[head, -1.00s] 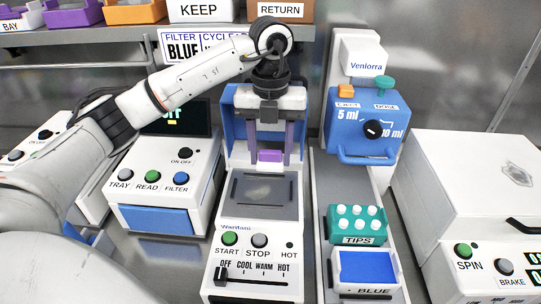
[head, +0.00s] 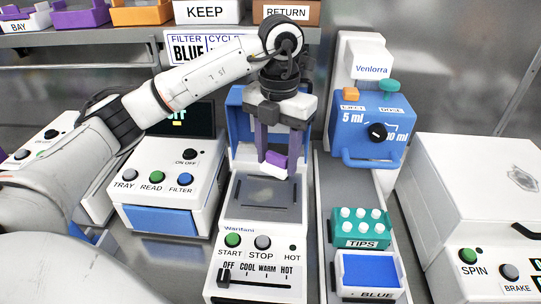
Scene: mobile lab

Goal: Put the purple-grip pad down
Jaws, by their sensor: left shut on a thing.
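The pad's pale underside shows just below the fingertips, tilted a little. It hangs above the rear part of the warmer's dark grey plate (head: 262,208), which looks bare. The warmer's blue lid (head: 240,120) stands open behind the gripper, partly hidden by it. My right gripper is not in view.
Left of the warmer stands a reader (head: 165,175) with TRAY, READ and FILTER buttons. To the right are a blue dispenser (head: 370,130), a teal tips rack (head: 361,228), a blue tray (head: 370,270) and a white spinner (head: 470,180). A shelf with bins is behind.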

